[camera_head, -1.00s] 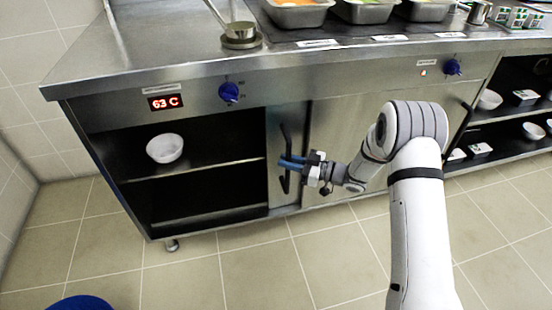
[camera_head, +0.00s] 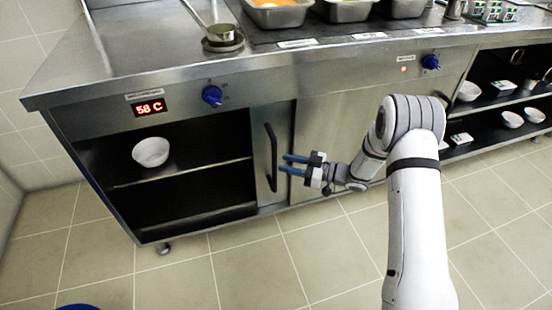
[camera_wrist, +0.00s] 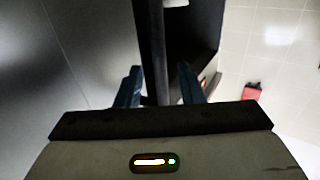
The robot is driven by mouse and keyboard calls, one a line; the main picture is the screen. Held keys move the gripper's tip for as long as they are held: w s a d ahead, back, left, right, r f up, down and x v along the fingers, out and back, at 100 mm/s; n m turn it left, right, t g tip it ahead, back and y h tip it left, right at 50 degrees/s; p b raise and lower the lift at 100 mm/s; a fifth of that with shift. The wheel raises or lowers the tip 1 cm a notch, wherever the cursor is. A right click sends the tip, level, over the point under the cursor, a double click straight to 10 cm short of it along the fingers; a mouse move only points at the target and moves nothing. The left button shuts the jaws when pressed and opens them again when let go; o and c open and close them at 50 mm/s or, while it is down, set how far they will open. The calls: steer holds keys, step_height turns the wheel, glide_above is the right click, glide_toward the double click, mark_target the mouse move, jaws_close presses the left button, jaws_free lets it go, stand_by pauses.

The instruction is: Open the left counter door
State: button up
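The left counter door (camera_head: 260,175) is a steel panel just right of an open-fronted compartment. It has a long, dark upright handle (camera_head: 271,158). My gripper (camera_head: 284,164) is level with the handle's lower half. Its two blue fingers are spread, and their tips show just right of the handle, seemingly apart from it. In the wrist view, my gripper (camera_wrist: 160,75) is open, with a dark upright bar (camera_wrist: 156,45), apparently the handle, between the fingers' lines. I cannot tell how deep the bar lies between them.
The open compartment holds a white bowl (camera_head: 150,152) on its upper shelf. The counter front has a red display (camera_head: 150,107) and a blue knob (camera_head: 212,95). A ladle pot (camera_head: 222,38) and food pans (camera_head: 278,12) stand on top.

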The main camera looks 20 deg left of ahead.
steer(key=shift+d, duration=1.4)
steer(key=shift+p, duration=0.3)
